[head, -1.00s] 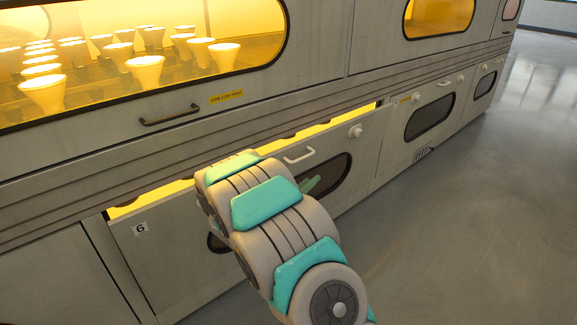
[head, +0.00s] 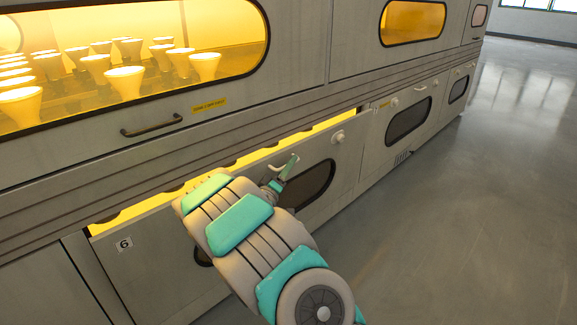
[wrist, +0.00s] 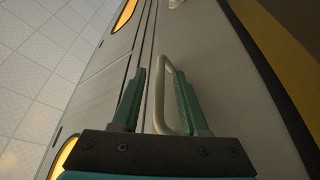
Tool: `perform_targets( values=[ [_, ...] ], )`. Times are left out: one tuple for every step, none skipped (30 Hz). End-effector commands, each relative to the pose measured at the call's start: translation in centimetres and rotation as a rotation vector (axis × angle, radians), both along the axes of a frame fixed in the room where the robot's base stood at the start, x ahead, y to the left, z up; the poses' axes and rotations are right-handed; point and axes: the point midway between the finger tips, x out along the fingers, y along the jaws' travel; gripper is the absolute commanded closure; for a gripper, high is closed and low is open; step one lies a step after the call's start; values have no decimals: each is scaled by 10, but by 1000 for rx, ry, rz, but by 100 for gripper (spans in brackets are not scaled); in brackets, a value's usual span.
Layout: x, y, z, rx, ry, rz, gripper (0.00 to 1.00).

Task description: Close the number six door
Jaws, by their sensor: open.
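The number six door (head: 140,270) is the lower panel marked with a 6 label (head: 124,244). It stands ajar, its top edge leaning out from the cabinet, with a bright yellow gap above it. Its pale bar handle (head: 274,167) is partly hidden by my gripper (head: 290,166) in the head view. In the wrist view my gripper (wrist: 161,80) is open, with the handle (wrist: 162,98) between its green fingers, nearer the right finger. I cannot tell whether a finger touches it. My arm hides the middle of the door.
A round pale knob (head: 338,137) sits on the door's upper right. Above is a closed upper door with a dark handle (head: 152,126) and a lit window showing several bulbs (head: 124,82). More lower doors (head: 408,120) continue to the right. The grey floor (head: 455,220) at right is clear.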

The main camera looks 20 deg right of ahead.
Motion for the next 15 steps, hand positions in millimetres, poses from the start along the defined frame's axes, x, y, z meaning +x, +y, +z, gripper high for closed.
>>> perform_targets(
  values=[
    [1,-2,0,0,0,0,56],
    [2,-2,1,0,0,0,56],
    [2,-3,1,1,1,1,56],
    [3,-3,1,1,1,1,56],
    [3,-3,1,1,1,1,56],
    [3,-3,1,1,1,1,56],
    [3,-3,1,1,1,1,56],
    [3,-3,1,1,1,1,56],
    [3,-3,1,2,0,1,56],
    [3,-3,1,1,1,1,56],
    [3,-3,1,2,0,1,56],
    [3,-3,1,2,0,1,60],
    [3,-3,1,2,0,1,63],
    [3,-3,1,2,0,1,67],
    [3,-3,1,2,0,1,71]
  ],
)
